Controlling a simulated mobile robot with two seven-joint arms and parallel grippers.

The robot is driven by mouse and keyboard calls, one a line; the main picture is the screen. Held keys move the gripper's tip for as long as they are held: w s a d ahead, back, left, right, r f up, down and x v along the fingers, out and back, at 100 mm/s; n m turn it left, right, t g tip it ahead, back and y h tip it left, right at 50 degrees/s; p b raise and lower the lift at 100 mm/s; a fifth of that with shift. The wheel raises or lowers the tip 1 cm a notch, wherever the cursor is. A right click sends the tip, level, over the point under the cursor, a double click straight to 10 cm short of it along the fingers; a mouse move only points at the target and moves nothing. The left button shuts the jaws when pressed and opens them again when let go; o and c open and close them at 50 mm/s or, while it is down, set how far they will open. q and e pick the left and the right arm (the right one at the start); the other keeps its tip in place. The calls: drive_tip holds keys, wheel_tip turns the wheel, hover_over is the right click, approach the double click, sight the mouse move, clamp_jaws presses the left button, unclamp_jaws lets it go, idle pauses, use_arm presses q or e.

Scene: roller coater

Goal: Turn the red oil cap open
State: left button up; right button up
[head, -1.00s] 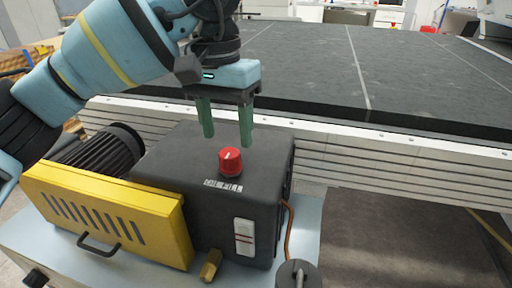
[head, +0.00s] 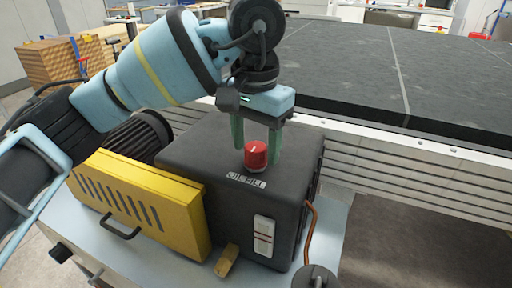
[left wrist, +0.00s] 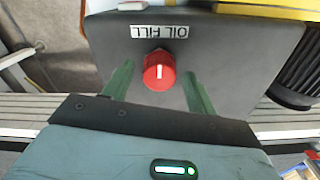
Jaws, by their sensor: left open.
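The red oil cap (head: 256,154) sits on top of the dark grey gearbox housing (head: 195,150), behind the "OIL FILL" label (head: 246,181). A white mark shows on its top. My left gripper (head: 256,158) points down just behind the cap, with its green fingers open. In the left wrist view the cap (left wrist: 159,71) shows between and slightly beyond the two fingertips (left wrist: 160,75), with a gap on each side. No contact is visible. My right gripper is not in view.
A yellow slotted guard (head: 135,205) and a black finned motor (head: 142,135) stand left of the housing. A sight gauge (head: 264,236) and brass fitting (head: 227,261) are on its front. A large dark table (head: 400,70) with a pale edge rail lies behind.

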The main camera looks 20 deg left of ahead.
use_arm(q)
drive_tip(key=shift+f, duration=0.5)
drive_tip(key=c, duration=1)
